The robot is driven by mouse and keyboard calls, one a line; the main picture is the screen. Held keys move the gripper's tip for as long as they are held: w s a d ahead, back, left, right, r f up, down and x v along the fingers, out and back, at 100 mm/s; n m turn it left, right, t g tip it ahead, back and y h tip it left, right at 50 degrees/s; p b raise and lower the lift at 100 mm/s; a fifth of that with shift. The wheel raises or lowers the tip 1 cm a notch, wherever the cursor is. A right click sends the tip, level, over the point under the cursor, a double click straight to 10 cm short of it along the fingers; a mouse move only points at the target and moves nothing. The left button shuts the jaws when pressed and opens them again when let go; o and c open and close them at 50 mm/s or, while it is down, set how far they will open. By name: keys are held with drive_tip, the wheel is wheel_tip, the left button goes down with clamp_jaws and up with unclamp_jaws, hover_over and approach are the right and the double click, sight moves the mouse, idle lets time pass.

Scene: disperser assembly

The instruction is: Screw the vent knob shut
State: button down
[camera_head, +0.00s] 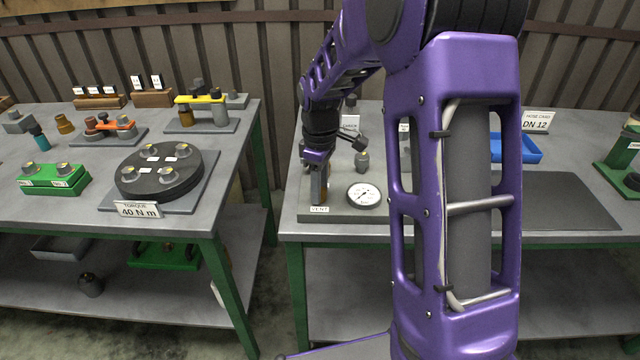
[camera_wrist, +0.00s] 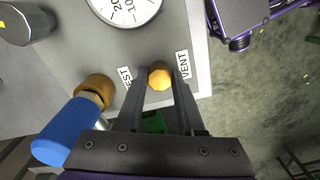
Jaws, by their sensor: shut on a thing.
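The vent knob (camera_wrist: 160,76) shows in the wrist view as a small round brass top beside the VENT label (camera_wrist: 183,64). My gripper (camera_wrist: 161,80) is shut on it, one dark finger on each side. In the head view my gripper (camera_head: 319,187) points down at the left front of the grey panel (camera_head: 340,216), just behind its VENT label (camera_head: 319,210). The knob cannot be made out clearly there. How far the knob is screwed in cannot be told.
A round gauge (camera_head: 364,195) stands right of my gripper and shows in the wrist view (camera_wrist: 125,6). Close to the knob, a blue-sleeved part (camera_wrist: 66,131) meets a brass fitting (camera_wrist: 97,88). A blue tray (camera_head: 516,149) is farther right. The grey mat (camera_head: 560,200) is empty.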

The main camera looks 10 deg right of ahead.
drive_tip(key=m+p, duration=0.1)
drive_tip(key=m, duration=0.3)
drive_tip(key=shift+r+m, duration=0.1)
drive_tip(key=shift+m, duration=0.2)
drive_tip(key=m, duration=0.3)
drive_tip(key=shift+m, duration=0.4)
drive_tip(key=m+p, duration=0.1)
drive_tip(key=m, duration=0.2)
drive_tip(key=shift+m+p, duration=0.45)
drive_tip(key=shift+m, duration=1.45)
drive_tip(key=c, duration=0.5)
unclamp_jaws()
